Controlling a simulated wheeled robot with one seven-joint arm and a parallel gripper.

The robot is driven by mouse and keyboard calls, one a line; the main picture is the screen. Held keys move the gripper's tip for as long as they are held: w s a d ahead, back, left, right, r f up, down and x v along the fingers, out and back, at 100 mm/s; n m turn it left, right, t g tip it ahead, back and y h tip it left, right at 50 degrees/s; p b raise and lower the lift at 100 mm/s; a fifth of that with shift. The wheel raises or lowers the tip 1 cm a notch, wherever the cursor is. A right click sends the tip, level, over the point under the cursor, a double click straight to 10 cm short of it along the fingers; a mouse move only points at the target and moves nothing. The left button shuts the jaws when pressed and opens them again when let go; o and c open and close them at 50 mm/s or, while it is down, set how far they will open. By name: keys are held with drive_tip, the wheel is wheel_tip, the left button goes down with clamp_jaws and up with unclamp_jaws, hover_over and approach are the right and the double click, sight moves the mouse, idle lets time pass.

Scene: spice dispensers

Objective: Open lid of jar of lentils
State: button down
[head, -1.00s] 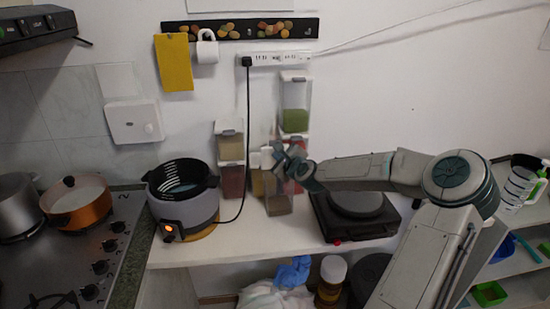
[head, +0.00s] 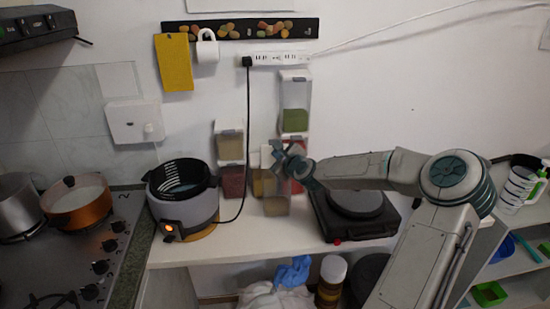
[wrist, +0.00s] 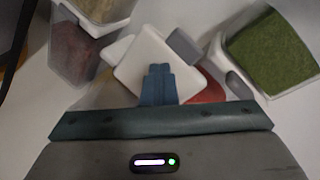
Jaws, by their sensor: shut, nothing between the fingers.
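Clear dispensers with pale lids stand against the wall in the head view. I cannot tell which one holds lentils. My gripper (head: 279,156) is at the middle dispenser (head: 276,206) and hides part of it. In the wrist view my gripper (wrist: 159,72) is shut and empty, its fingertips over a white lid (wrist: 143,52) with a grey tab (wrist: 184,46). I cannot tell whether they touch it or whether the lid is raised. A dispenser with green contents (head: 295,120) is at the upper right; it also shows in the wrist view (wrist: 270,50).
A stack at left has a pale-filled dispenser (head: 230,149) above a dark red one (head: 232,183). A grey cooker (head: 187,211) stands left of it, and a black hot plate (head: 357,224) stands right. The counter front (head: 250,246) is clear.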

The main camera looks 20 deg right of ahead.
drive_tip(key=a+p+v, duration=0.1)
drive_tip(key=p+v, duration=0.1)
drive_tip(key=v, duration=0.7)
drive_tip(key=shift+s+a+r+p, duration=0.15)
drive_tip(key=shift+s+a+p, duration=0.2)
drive_tip(key=shift+a+p, duration=0.05)
idle(0.5)
drive_tip(key=s+a+f+n+g+y, duration=0.1)
drive_tip(key=s+a+f+n+g, duration=0.3)
drive_tip(key=a+n, duration=0.3)
drive_tip(key=s+a+f+n+g+y, duration=0.1)
drive_tip(key=s+a+f+n+g, duration=0.25)
drive_tip(key=a+f+n, duration=0.25)
drive_tip(key=s+a+r+n+g, duration=0.1)
drive_tip(key=s+r+n, duration=0.3)
drive_tip(key=s, duration=0.3)
drive_tip(key=s+a+r+n+g+h, duration=0.1)
drive_tip(key=s+a+r+n, duration=0.1)
drive_tip(key=s+r+n, duration=0.3)
drive_tip(key=s+a+r+n+g+h, duration=0.1)
drive_tip(key=s+r+n, duration=0.3)
drive_tip(key=s, duration=0.7)
drive_tip(key=shift+a+r+n+g, duration=0.15)
drive_tip(key=shift+a+n+g, duration=0.35)
drive_tip(key=shift+n, duration=0.5)
